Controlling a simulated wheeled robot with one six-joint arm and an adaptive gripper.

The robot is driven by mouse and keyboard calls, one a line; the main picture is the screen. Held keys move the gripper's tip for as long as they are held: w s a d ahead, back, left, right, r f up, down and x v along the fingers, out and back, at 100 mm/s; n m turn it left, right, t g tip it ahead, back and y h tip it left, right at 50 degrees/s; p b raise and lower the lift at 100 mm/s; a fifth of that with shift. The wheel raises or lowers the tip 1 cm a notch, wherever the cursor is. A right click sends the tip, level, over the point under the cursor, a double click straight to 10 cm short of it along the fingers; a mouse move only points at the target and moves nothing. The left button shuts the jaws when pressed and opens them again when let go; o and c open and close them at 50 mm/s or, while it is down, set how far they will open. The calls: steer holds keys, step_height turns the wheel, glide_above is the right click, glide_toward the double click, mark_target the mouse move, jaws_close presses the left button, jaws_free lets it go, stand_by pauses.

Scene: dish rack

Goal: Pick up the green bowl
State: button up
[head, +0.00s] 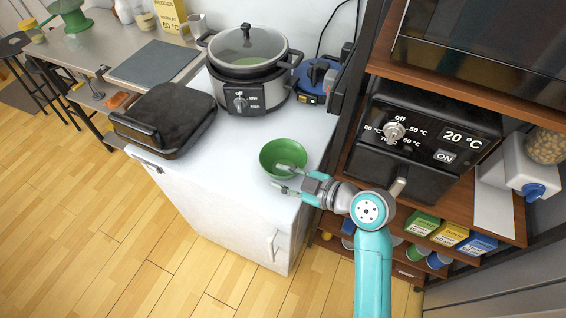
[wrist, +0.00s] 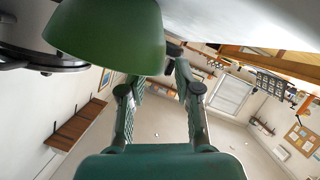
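The green bowl (head: 270,156) stands upright on the white counter (head: 237,160), near its right edge. It also shows at the top left of the wrist view (wrist: 105,35). My gripper (head: 284,178) is at the bowl's near right side with its fingers apart. In the head view one finger overlaps the bowl's rim and the other is outside, in front of it. In the wrist view my gripper (wrist: 157,72) shows both fingers spread, and the bowl hides the left fingertip. I cannot tell whether a finger touches the bowl.
A slow cooker (head: 243,98) with a glass lid stands behind the bowl. A black grill (head: 168,118) sits to the left, and a blue device (head: 316,78) at the back right. A shelf with a black oven (head: 424,135) is close on the right.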

steer(key=shift+x, duration=1.25)
jaws_close()
steer(key=shift+r, duration=0.1)
